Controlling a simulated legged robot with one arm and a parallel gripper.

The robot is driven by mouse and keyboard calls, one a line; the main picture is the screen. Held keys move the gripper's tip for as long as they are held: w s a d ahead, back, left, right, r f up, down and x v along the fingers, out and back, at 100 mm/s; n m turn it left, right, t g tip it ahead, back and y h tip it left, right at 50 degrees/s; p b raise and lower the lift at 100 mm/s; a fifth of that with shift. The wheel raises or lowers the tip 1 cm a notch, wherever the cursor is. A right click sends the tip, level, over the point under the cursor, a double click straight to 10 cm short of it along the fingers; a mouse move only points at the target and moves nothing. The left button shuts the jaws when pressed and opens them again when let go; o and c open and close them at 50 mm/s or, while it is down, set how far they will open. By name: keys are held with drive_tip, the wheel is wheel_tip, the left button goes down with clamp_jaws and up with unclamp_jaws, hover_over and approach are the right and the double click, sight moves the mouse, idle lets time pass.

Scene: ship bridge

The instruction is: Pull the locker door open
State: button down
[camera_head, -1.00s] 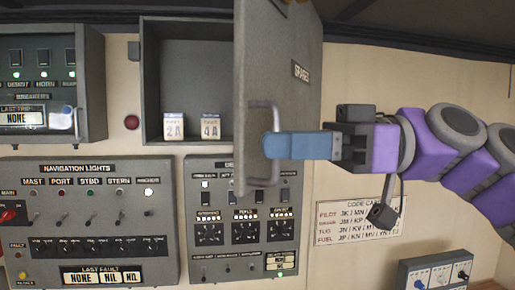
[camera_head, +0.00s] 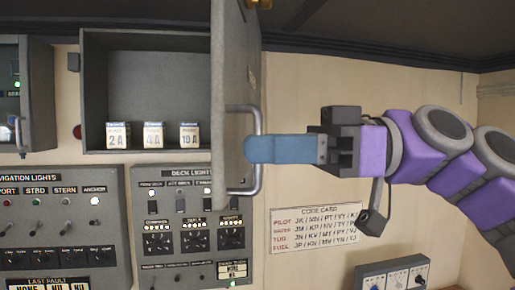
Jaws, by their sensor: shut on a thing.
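The locker (camera_head: 97,100) is a grey box on the wall at the upper left, with its front open. Its grey door (camera_head: 230,110) stands swung out on the right side, seen nearly edge-on. A metal bar handle (camera_head: 257,180) is on the door's face. My gripper (camera_head: 255,149) comes from the right with its blue fingers shut on the handle at about mid-height. The fingertips are partly hidden by the handle. Inside the locker, several small labelled boxes (camera_head: 153,135) stand in a row on the floor.
Below the locker are a deck lights panel (camera_head: 190,255) and a navigation lights panel (camera_head: 50,205). A code card (camera_head: 318,229) hangs on the wall below my arm. A small switch box (camera_head: 395,275) is at the lower right. The wall right of the door is mostly bare.

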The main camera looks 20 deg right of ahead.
drive_tip(key=shift+d, duration=0.6)
drive_tip(key=c, duration=1.6)
unclamp_jaws()
drive_tip(key=shift+d, duration=0.35)
drive_tip(key=o, duration=0.3)
drive_tip(key=shift+w+d, duration=0.2)
drive_tip(key=shift+d, duration=0.1)
drive_tip(key=shift+o, duration=0.5)
drive_tip(key=shift+w+a, duration=0.1)
drive_tip(key=shift+a, duration=1.05)
drive_tip(key=s+d+p, duration=0.3)
drive_tip(key=d+p, duration=0.3)
drive_tip(key=d, duration=1.1)
drive_tip(key=shift+d+p, duration=0.3)
drive_tip(key=shift+d, duration=0.1)
drive_tip(key=shift+s+f, duration=0.1)
drive_tip(key=shift+f, duration=0.05)
